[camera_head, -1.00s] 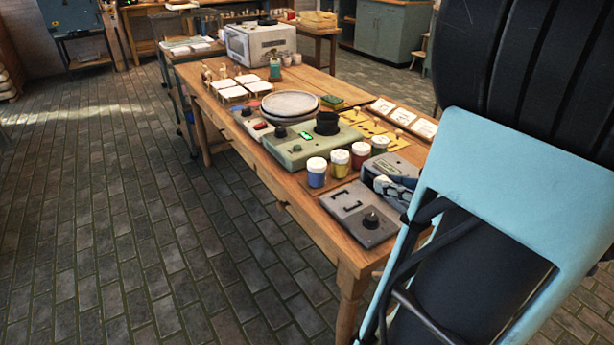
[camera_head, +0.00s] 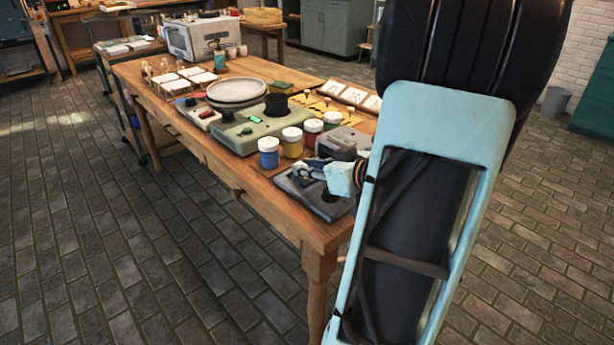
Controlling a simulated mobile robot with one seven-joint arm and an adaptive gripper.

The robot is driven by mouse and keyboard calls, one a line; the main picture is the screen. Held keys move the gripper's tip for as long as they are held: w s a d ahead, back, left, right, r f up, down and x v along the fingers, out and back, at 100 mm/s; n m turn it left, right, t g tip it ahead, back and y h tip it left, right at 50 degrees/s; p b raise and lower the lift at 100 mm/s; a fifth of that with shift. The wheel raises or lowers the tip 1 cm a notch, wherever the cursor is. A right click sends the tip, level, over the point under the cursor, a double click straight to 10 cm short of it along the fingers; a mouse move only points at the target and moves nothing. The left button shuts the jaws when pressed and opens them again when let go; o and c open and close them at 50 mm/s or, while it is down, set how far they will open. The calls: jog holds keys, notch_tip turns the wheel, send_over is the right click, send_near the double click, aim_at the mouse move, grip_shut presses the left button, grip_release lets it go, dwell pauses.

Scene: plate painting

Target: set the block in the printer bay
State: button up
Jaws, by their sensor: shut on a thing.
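My gripper (camera_head: 302,169) is over the front right end of the wooden table, with its fingers pointing left. It is shut on the block, which is too small and too covered by the fingers to make out. Below it lies a flat dark grey unit (camera_head: 322,207), mostly covered by the gripper and wrist. Just behind it stands a grey boxy machine (camera_head: 340,140). I cannot tell which of the two holds the printer bay, or how high the gripper is above the flat unit.
Blue (camera_head: 268,153), yellow (camera_head: 292,143) and red (camera_head: 312,135) paint jars stand close behind the gripper. A green device (camera_head: 243,138) with a lit display and a round plate (camera_head: 236,91) are farther back. The table's front edge (camera_head: 270,207) is near.

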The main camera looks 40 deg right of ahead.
jog(key=shift+f, duration=0.5)
jog(key=shift+f, duration=0.15)
jog(key=o, duration=0.9)
jog(key=shift+s+d+r, duration=0.1)
jog(key=shift+s+r, duration=0.2)
jog(key=shift+r, duration=0.1)
jog(key=p+v, duration=0.4)
jog(key=v, duration=0.7)
jog(key=shift+s, duration=0.25)
jog(key=shift+f, duration=0.1)
jog(key=shift+w, duration=0.1)
